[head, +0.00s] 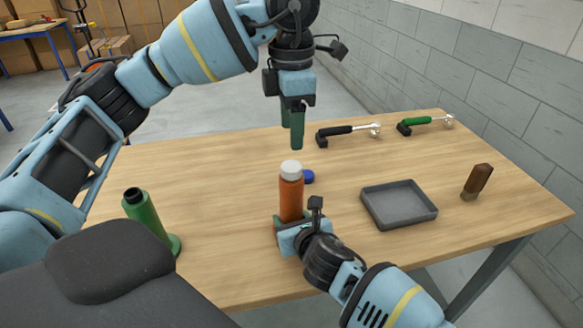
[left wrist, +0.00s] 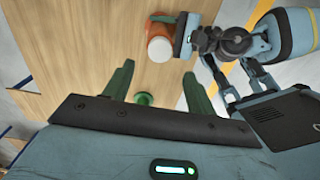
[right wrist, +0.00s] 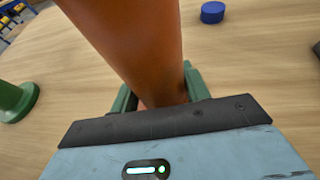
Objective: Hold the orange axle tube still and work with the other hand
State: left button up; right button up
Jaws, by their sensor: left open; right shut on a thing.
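The orange axle tube (head: 290,205) stands upright on the table, with a white cap (head: 291,170) on its top. My right gripper (head: 290,226) is shut on the tube's lower part. In the right wrist view the tube (right wrist: 140,45) rises between the green fingers. My left gripper (head: 292,132) is open and empty, pointing down above the table, apart from the tube and higher than its cap. In the left wrist view the white cap (left wrist: 161,49) lies beyond the open fingers (left wrist: 158,75). The tube's lower end is partly hidden by my right gripper.
A blue cap (head: 308,177) lies just behind the tube. A grey tray (head: 376,216) stands empty at right, with a brown-handled thing (head: 477,182) beyond it. Black-handled (head: 336,135) and green-handled (head: 415,124) tools lie at the back. A green tube (head: 147,215) stands at front left.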

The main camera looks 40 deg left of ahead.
aim_at(291, 165)
pick_arm(q)
jog(key=shift+f, duration=3.8)
jog(key=shift+c, duration=0.5)
jog(key=c, duration=0.6)
jog(key=shift+c, duration=0.2)
jog(key=m, duration=0.7)
jog(key=shift+m, duration=1.4)
